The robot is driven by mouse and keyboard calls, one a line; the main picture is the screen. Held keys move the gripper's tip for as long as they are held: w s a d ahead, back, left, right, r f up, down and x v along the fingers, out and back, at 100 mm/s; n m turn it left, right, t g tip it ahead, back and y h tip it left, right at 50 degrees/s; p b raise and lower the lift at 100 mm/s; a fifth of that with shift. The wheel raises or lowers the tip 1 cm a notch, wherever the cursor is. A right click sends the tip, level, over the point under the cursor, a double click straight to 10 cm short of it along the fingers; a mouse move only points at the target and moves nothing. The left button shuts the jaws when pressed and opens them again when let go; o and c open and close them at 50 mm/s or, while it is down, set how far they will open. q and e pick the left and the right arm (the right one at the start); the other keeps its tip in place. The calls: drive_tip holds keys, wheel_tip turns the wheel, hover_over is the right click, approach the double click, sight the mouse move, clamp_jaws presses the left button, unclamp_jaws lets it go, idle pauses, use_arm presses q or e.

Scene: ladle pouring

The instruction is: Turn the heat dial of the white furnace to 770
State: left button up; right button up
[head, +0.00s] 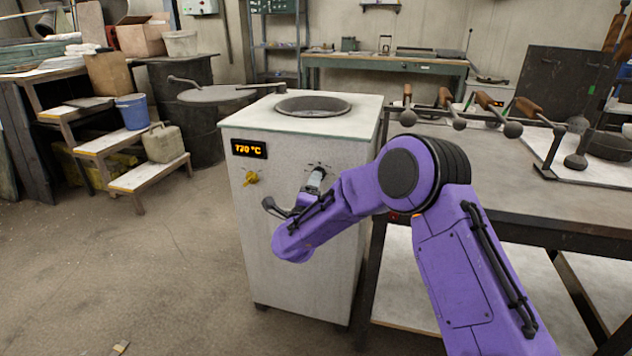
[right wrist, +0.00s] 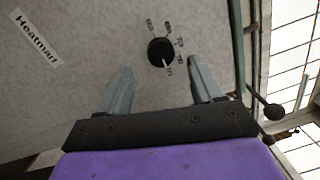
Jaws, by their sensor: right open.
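The white furnace (head: 285,215) stands in the middle of the head view. Its orange display (head: 249,149) appears to read 770 °C. The black heat dial (right wrist: 161,52) shows in the right wrist view, with small number labels around its upper and right side. Its white pointer is turned down and right, towards the lowest label. My right gripper (head: 316,180) is at the furnace front; in the right wrist view the gripper (right wrist: 160,63) is open and empty, its fingertips either side of and slightly below the dial, apart from it. My left gripper is out of view.
A yellow knob (head: 251,178) sits below the display. A "Heatmart" label (right wrist: 35,38) is on the panel. A workbench (head: 545,205) with ladles stands close on the right. Wooden steps (head: 150,175) stand at left; the floor before the furnace is mostly clear.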

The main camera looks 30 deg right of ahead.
drive_tip(key=v, duration=0.6)
